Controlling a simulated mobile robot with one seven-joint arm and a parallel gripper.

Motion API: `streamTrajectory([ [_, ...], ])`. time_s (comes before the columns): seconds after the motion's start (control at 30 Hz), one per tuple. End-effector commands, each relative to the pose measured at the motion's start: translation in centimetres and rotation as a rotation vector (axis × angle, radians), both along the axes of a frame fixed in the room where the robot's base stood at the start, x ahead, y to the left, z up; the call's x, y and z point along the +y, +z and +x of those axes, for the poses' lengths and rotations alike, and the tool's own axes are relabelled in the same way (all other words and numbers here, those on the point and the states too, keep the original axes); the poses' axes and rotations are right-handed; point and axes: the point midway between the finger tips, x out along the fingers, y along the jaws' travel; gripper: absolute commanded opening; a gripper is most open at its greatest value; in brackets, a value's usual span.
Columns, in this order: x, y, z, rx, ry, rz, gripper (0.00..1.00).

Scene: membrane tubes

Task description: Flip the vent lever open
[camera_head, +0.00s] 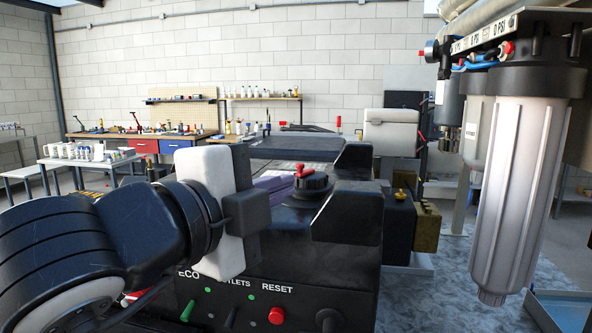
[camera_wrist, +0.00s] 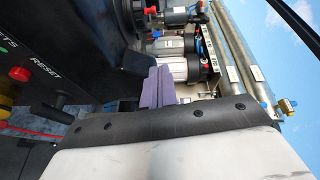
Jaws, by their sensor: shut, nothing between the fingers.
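A small red lever (camera_head: 305,171) sits on top of a round black cap (camera_head: 312,187) behind the control panel; I take it for the vent lever. Its exact angle is hard to tell. In the wrist view the red lever (camera_wrist: 150,10) shows at the top edge, beside the black cap (camera_wrist: 128,14), which is partly cut off. My gripper (camera_wrist: 157,84) has purple fingers, pressed together and empty. In the head view my gripper (camera_head: 276,184) is just left of the cap, partly hidden by my wrist. The fingers look apart from the lever.
The black panel (camera_head: 250,290) has ECO and RESET labels, a green switch (camera_head: 187,311) and a red button (camera_head: 277,316). Black blocks (camera_head: 350,215) rise to the right of the cap. A filter housing (camera_head: 520,190) hangs at right. Workbenches stand far back.

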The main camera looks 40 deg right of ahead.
Motion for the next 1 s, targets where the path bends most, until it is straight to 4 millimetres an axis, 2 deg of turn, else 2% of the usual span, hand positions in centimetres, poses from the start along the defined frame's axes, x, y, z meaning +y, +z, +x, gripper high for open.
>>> streamTrajectory([
  [0.23,-0.1,0.1,0.1,-0.001,0.000,-0.005,0.00],
  [0.37,-1.2,0.2,0.4,-0.001,-0.001,-0.004,0.00],
  [0.8,-9.7,0.0,3.0,-0.001,-0.003,-0.004,0.00],
  [0.9,-9.3,-0.1,5.0,0.004,0.004,-0.008,0.00],
  [1.0,-9.2,-0.4,6.1,0.002,0.002,-0.007,0.00],
])
